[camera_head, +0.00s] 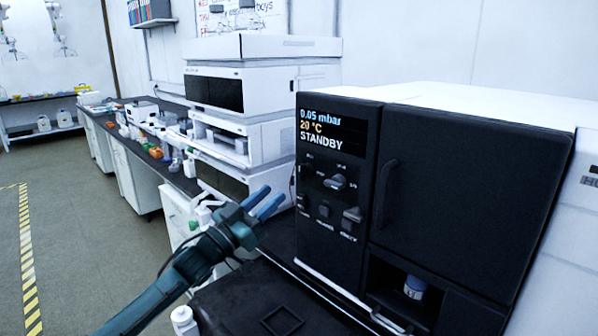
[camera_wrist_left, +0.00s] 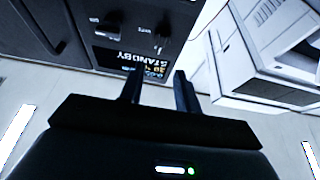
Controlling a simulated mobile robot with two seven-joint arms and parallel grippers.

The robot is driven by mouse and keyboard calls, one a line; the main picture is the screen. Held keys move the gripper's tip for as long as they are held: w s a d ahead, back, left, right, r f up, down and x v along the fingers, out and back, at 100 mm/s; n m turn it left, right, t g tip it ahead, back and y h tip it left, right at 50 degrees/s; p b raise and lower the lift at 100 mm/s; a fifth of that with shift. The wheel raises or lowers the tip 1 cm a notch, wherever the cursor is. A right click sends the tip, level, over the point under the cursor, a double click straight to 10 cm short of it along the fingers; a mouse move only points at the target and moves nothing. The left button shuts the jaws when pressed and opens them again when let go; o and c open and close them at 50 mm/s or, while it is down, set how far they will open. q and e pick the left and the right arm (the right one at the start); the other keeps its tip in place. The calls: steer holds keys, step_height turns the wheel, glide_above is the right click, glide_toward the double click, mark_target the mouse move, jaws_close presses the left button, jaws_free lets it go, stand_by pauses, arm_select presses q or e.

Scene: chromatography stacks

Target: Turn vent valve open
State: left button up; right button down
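The dark control panel (camera_head: 330,235) belongs to the black-fronted instrument and carries several small knobs and switches. Its display (camera_head: 330,128) reads 0.05 mbar, 20 °C and STANDBY. A grey knob (camera_head: 336,182) sits below the display, with a darker lever (camera_head: 303,172) to its left; the labels are too small to tell which is the vent valve. My left gripper (camera_head: 266,203) is left of the panel, apart from it, its fingers spread and empty. In the left wrist view, its fingers (camera_wrist_left: 157,92) point towards the upside-down panel (camera_wrist_left: 125,25). My right gripper is out of view.
A black door with a handle (camera_head: 385,190) is right of the panel. A recess below holds a small blue-and-white container (camera_head: 414,287). White stacked instruments (camera_head: 250,100) stand behind my left gripper. A white bottle (camera_head: 184,320) is at the bottom left.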

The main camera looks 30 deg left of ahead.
mark_target(299, 171)
arm_select(q)
steer(key=p+x, duration=0.1)
steer(key=x, duration=0.8)
steer(key=shift+w+d, duration=0.15)
steer(key=shift+w, duration=0.1)
steer(key=c, duration=0.6)
